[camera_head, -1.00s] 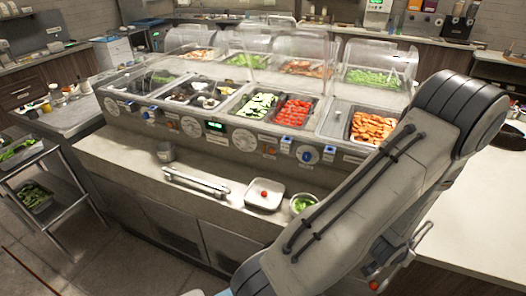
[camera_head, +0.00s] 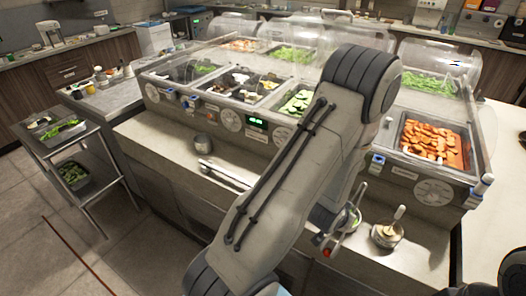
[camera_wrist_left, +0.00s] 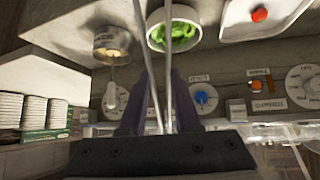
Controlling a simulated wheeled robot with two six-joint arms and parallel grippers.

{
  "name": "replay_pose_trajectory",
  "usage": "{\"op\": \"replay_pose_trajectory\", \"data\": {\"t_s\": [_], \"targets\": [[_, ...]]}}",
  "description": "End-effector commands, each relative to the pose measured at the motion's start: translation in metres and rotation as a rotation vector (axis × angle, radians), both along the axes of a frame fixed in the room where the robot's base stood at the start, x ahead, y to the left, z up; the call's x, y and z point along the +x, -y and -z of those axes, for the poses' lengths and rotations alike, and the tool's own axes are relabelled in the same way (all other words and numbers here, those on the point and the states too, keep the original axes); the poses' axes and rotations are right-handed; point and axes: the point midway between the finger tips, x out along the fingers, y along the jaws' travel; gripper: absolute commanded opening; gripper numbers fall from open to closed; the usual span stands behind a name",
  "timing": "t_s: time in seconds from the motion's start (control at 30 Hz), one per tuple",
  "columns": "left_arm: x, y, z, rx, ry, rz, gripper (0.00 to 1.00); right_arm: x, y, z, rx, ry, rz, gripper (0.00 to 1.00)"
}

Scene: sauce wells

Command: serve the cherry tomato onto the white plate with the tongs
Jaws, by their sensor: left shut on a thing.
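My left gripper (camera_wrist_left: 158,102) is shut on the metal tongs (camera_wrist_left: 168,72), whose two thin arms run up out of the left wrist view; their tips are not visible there. The cherry tomato (camera_wrist_left: 260,14) lies on the white plate (camera_wrist_left: 287,10) at the top right of that view, to the right of the tongs. My right gripper is not seen.
A bowl of green food (camera_wrist_left: 180,32) and a metal pot with a ladle (camera_head: 387,235) stand on the front ledge. A long metal utensil (camera_head: 225,175) and a small metal cup (camera_head: 202,144) lie left of my arm. The food counter with clear covers rises behind.

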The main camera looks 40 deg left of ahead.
Motion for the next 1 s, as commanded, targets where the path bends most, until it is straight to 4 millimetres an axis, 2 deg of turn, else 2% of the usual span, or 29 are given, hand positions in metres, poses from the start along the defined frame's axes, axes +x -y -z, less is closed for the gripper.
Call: {"op": "replay_pose_trajectory", "data": {"t_s": [0.23, 0.37, 0.47, 0.53, 0.63, 0.8, 1.0], "targets": [[0.005, -0.004, -0.003, 0.0, 0.003, -0.018, 0.0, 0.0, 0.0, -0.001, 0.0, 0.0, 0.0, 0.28], [0.02, -0.026, -0.011, 0.0, 0.006, -0.105, 0.0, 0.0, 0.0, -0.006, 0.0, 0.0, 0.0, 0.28], [0.04, -0.06, -0.025, -0.001, 0.01, -0.239, 0.0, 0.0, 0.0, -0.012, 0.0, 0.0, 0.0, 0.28], [0.053, -0.093, -0.037, -0.003, 0.011, -0.374, 0.0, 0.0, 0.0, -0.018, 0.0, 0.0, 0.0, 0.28], [0.062, -0.134, -0.05, -0.004, 0.007, -0.56, 0.0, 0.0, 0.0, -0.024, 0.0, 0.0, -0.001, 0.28], [0.061, -0.186, -0.067, -0.003, 0.003, -0.83, 0.0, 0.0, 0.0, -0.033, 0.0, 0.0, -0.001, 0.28], [0.045, -0.231, -0.081, -0.002, 0.002, -1.165, 0.0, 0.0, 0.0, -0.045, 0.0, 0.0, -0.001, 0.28]]}}
